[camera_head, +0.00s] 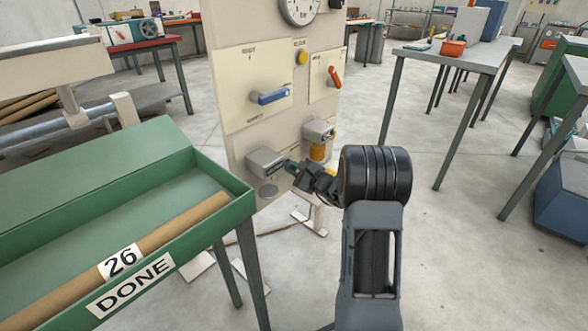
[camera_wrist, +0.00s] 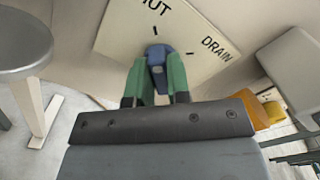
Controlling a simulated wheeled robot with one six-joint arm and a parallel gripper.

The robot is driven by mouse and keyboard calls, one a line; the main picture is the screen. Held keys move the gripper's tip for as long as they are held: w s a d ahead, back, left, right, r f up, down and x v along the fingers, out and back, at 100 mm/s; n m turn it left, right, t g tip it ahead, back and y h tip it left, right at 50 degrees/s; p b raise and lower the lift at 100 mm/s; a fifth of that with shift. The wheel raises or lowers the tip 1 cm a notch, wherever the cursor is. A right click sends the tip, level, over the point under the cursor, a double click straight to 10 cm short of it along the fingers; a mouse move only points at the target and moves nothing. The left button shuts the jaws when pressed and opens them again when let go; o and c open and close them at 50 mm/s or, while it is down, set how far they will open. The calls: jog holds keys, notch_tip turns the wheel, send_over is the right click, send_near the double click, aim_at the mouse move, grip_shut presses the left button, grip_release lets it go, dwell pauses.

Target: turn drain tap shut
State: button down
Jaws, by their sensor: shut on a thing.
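The drain tap (camera_wrist: 157,50) is a small blue handle on a cream plate (camera_wrist: 115,35) in the wrist view. Beside it the plate reads DRAIN at the right and letters ending in UT at the top, cut off by the frame edge. My gripper (camera_wrist: 158,68) has its two green fingers on either side of the blue handle and is shut on it. In the head view my gripper (camera_head: 294,168) is low at the cream panel (camera_head: 235,125), between two grey boxes. The tap is not clearly visible there, behind my gripper.
A blue lever (camera_head: 270,97) and a red lever (camera_head: 335,77) are higher on the panel. A grey box (camera_head: 262,162) is left of my gripper, and an orange cylinder (camera_head: 318,152) is behind it. A green tray (camera_head: 215,204) marked DONE holds a brown tube (camera_head: 165,236). Open floor is at right.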

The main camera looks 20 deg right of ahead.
jog(key=c, duration=1.1)
grip_release()
jog(key=p+v, duration=0.3)
jog(key=v, duration=1)
jog(key=shift+s+d, duration=0.1)
jog(key=shift+s, duration=0.25)
jog(key=shift+r, duration=0.1)
jog(key=s+a+r+n+g+y+p, duration=0.1)
jog(key=s+a+r+n+g+p, duration=0.3)
jog(key=a+r+n+g+p, duration=0.35)
jog(key=s+a+r+n+g+y+p, duration=0.2)
jog(key=s+a+r+n+g+p, duration=0.25)
jog(key=a+r+p, duration=0.55)
jog(key=s+r+n+h+p, duration=0.3)
jog(key=r+p, duration=0.2)
jog(key=r, duration=0.2)
jog(key=s+r+n+h+p, duration=0.2)
jog(key=r+n+h+p, duration=0.1)
jog(key=r, duration=0.4)
jog(key=s+r+n+h+p, duration=0.3)
jog(key=r+n+h+p, duration=0.1)
jog(key=r+p, duration=0.3)
jog(key=shift+s+a+g, duration=0.15)
jog(key=shift+s+g, duration=0.2)
jog(key=shift+g, duration=0.05)
